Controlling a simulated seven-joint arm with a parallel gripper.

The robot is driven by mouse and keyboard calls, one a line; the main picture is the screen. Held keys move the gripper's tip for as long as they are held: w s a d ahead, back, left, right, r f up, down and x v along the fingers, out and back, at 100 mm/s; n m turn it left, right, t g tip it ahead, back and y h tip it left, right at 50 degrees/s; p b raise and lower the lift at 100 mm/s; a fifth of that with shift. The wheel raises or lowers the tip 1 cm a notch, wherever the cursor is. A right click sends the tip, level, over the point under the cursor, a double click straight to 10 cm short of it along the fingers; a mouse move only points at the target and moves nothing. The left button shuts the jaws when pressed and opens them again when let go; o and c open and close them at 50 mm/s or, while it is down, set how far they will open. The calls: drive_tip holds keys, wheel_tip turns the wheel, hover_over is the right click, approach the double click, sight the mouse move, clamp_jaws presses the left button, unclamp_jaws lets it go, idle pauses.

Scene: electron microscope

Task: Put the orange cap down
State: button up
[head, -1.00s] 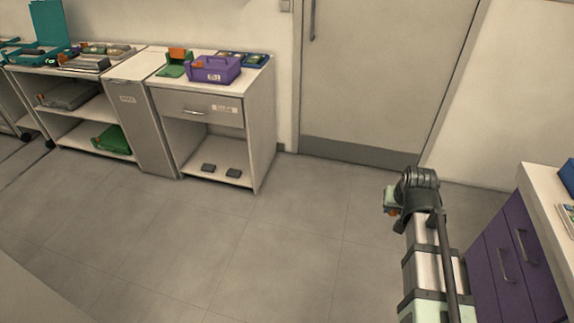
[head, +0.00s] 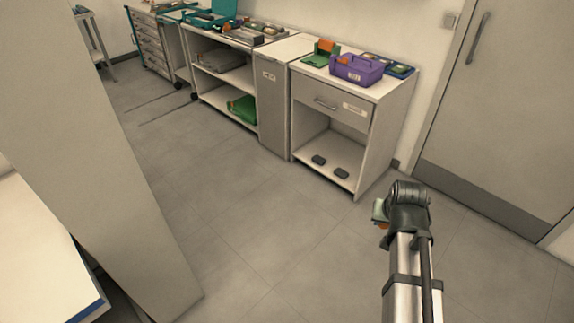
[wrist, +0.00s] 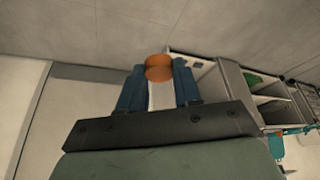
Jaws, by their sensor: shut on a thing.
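The orange cap (wrist: 158,68) is a small round piece held between the two blue fingers of my gripper (wrist: 159,80) in the wrist view. The fingers are shut on it. In the head view my gripper (head: 381,214) is small and mostly hidden by my own wrist; a bit of orange shows at its end. It hangs in the air over the open floor, in front of the white cabinet and apart from any surface.
A white cabinet (head: 339,149) carries a purple caddy (head: 357,70), a green holder (head: 321,54) and a blue tray (head: 390,65). A shelf unit (head: 224,85) stands to its left. A pale column (head: 90,150) and a white table corner (head: 40,255) are at left. The floor (head: 270,240) is clear.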

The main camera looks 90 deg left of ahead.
drive_tip(key=s+a+r+n+g, duration=0.1)
drive_tip(key=s+a+n, duration=0.15)
drive_tip(key=s, duration=1.95)
drive_tip(key=s+a+n+g, duration=0.15)
drive_tip(key=s+n, duration=0.25)
drive_tip(key=s, duration=1.8)
drive_tip(key=s+d+r+n+g+h, duration=0.1)
drive_tip(key=s+d+n, duration=0.2)
drive_tip(key=s+d, duration=0.9)
drive_tip(key=s+d+n+g, duration=0.15)
drive_tip(key=s+d, duration=0.25)
drive_tip(key=s, duration=1.6)
drive_tip(key=s+d+r+n+h, duration=0.1)
drive_tip(key=s+d+n, duration=0.2)
drive_tip(key=s+d, duration=0.9)
drive_tip(key=shift+s+a+n, duration=0.6)
drive_tip(key=shift+s+a, duration=2.6)
drive_tip(key=shift+s, duration=1.65)
drive_tip(key=shift+f, duration=4.7)
drive_tip(key=shift+f, duration=0.1)
drive_tip(key=o, duration=1)
